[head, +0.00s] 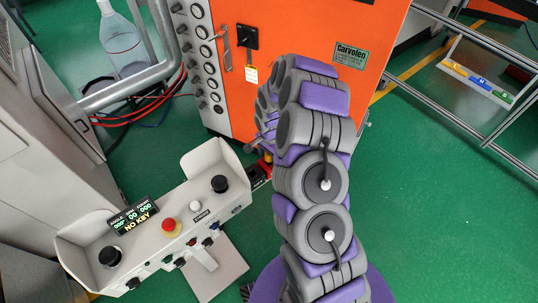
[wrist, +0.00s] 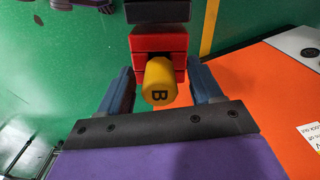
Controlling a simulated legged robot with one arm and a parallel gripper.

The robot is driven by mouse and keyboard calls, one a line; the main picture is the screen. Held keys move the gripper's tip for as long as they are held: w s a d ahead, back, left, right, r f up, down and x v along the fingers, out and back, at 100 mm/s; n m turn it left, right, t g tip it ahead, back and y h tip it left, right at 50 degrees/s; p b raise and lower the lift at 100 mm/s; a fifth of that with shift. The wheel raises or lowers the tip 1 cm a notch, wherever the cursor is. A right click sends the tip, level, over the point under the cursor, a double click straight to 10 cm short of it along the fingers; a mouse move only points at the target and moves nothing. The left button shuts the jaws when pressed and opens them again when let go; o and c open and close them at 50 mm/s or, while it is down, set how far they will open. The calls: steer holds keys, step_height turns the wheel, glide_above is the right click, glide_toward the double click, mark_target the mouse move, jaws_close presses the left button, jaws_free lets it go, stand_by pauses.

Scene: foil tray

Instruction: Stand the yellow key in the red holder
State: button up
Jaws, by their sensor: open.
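The yellow key (wrist: 158,83) shows its rounded end, marked B, in the middle of the wrist view. The red holder (wrist: 160,43) is right behind it, and the key's far end is hidden, so I cannot tell how deep it sits. My gripper (wrist: 160,72) is open, with one dark blue finger on each side of the key and a gap on both sides. In the head view a small red and yellow patch, the holder (head: 264,168), shows just left of my arm, mostly hidden by it.
A grey control box (head: 160,225) with knobs, a red button and a display reading NO KEY stands left of the holder. An orange cabinet (head: 290,30) rises behind my arm. A rack with coloured blocks (head: 480,80) is at the right. Green floor lies open at right.

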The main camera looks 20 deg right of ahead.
steer(key=shift+r, duration=0.1)
step_height(320, 180, up, 17)
steer(key=p, duration=0.2)
stand_by(0.4)
steer(key=shift+r, duration=0.15)
steer(key=s+a+r+n, duration=0.35)
steer(key=s+r, duration=0.25)
steer(key=s, duration=0.2)
steer(key=s+a+r+n, duration=0.35)
steer(key=s+r, duration=0.25)
steer(key=s, duration=0.2)
steer(key=s+r+n+g, duration=0.1)
steer(key=s+r+n, duration=0.2)
steer(key=s, duration=1.7)
steer(key=n, duration=0.2)
steer(key=shift+s+a+n+g+b, duration=0.3)
steer(key=shift+s+a+g+b, duration=0.05)
steer(key=shift+s+g+b, duration=0.05)
steer(key=shift+c, duration=0.4)
